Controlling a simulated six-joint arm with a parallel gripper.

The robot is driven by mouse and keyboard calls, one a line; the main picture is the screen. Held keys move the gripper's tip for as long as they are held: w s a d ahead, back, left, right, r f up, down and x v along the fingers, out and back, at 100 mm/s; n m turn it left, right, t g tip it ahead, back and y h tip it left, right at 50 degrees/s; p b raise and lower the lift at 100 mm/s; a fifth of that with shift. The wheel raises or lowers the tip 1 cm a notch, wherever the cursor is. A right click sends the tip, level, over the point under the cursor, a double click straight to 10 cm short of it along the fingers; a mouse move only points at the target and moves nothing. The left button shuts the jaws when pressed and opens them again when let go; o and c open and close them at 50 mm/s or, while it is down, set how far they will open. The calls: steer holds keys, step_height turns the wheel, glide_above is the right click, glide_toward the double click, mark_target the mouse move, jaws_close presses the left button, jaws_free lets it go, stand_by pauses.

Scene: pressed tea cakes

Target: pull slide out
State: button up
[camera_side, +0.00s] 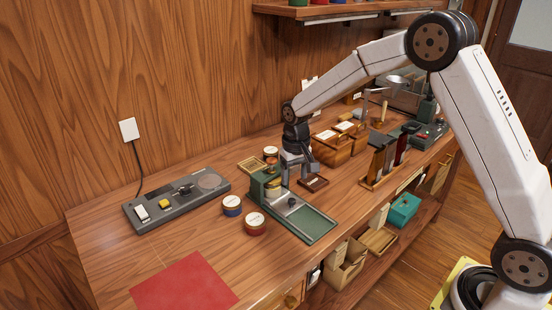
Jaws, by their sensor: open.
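A green press (259,186) stands on the wooden workbench. A flat green slide or tray (311,224) stretches from its base toward the bench's front edge, with a dark knob (291,202) near the press end. A brass-coloured round part shows inside the press frame. My gripper (295,182) points down just behind and right of the press, above the knob's far side. It is open, and nothing shows held in it. The fingertips are small here, and I cannot tell whether they touch the press.
Round tins (255,224) stand left of the press. A small dark wooden tray (314,183) lies close right of my gripper. A rack (383,163) of upright tools and wooden boxes (331,149) stand farther right. A grey device (177,200) lies left. A red mat (184,285) lies at front left.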

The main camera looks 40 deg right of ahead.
mark_target(292, 200)
steer(key=shift+w+f, duration=0.1)
steer(key=shift+w, duration=0.25)
steer(key=shift+f, duration=0.15)
steer(key=shift+f, duration=3.75)
jaws_close()
